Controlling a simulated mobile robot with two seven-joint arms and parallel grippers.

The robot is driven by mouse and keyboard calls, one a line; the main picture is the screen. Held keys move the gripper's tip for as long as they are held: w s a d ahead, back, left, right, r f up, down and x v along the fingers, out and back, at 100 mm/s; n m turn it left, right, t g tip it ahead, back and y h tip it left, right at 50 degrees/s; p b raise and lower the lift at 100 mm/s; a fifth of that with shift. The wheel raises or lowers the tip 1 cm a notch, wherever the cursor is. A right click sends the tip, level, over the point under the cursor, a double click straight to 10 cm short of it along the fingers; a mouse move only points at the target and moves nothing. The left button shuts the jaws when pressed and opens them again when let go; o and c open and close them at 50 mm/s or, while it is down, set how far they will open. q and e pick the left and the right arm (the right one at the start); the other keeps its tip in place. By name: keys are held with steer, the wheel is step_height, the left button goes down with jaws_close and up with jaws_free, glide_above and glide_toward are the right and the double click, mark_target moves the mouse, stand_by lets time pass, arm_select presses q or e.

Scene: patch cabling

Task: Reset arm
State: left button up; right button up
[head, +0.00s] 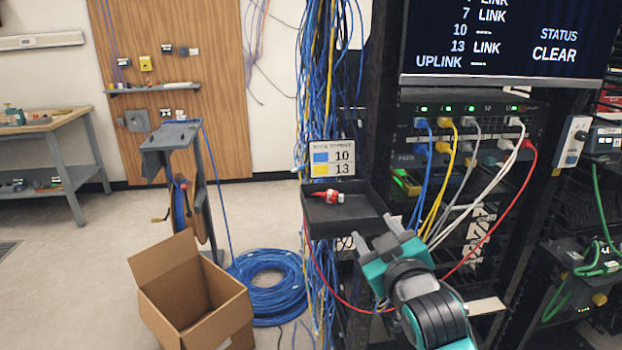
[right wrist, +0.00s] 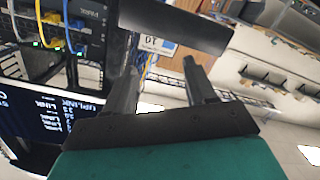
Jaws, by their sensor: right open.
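My right gripper (head: 374,234) is in the lower middle of the head view, in front of the black tray on the rack. In the right wrist view its two fingers (right wrist: 162,68) stand apart, with nothing seen between them. My left gripper is in neither view. The black tray (head: 350,222) holds a small red and white item (head: 338,196). Blue, yellow, white and red cables run from the patch panel (head: 470,125); the red cable (head: 492,245) loops down behind my right arm. Some of the rack is hidden by that arm.
A status screen (head: 505,40) reads CLEAR above the panel. A label card (head: 333,164) shows 10 and 13. An open cardboard box (head: 195,295) and a blue cable coil (head: 270,285) lie on the floor at left. A workbench (head: 45,135) stands farther back, with clear floor before it.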

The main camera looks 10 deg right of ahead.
steer(key=s+f+m+g, duration=0.1)
steer(key=s+f+g, duration=0.2)
steer(key=s+f, duration=0.8)
steer(key=s+f+m+g+y, duration=0.1)
steer(key=s+f+m+g, duration=0.1)
steer(key=s+f, duration=1)
step_height(320, 180, down, 6)
steer(key=shift+d+r+m+g, duration=0.15)
steer(key=shift+d+m+g, duration=0.25)
steer(key=shift+g, duration=0.3)
steer(key=shift+d, duration=0.1)
